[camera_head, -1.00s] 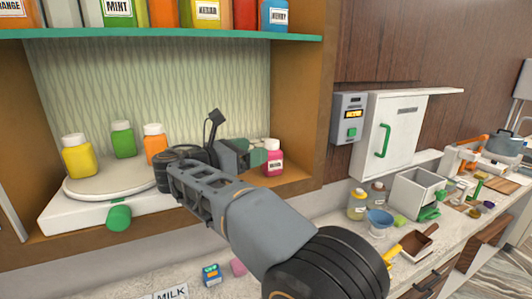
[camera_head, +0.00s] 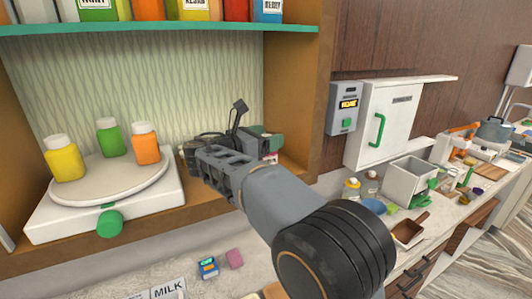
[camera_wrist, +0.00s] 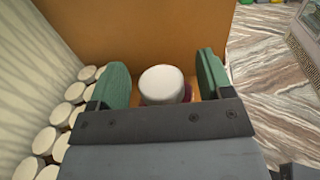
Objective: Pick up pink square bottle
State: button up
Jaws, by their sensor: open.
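The pink square bottle is mostly hidden behind my gripper in the head view, where only a sliver of it (camera_head: 270,158) shows. In the wrist view its round white cap (camera_wrist: 162,84) sits between the two green finger pads, with a bit of dark pink at its right side. My gripper (camera_wrist: 162,80) is open, with one pad on each side of the cap and gaps between. It also shows in the head view (camera_head: 268,143), at the right end of the shelf niche. I cannot tell how far down the bottle the fingers reach.
A white turntable (camera_head: 100,192) holds yellow (camera_head: 64,162), green (camera_head: 110,140) and orange (camera_head: 145,147) bottles at the left. Several white-capped jars (camera_wrist: 62,118) stand left of my gripper in the wrist view. The niche's brown side wall (camera_wrist: 140,35) is just beyond the bottle.

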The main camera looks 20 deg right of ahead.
jog(key=c, duration=1.3)
grip_shut()
jog(key=shift+r, duration=0.1)
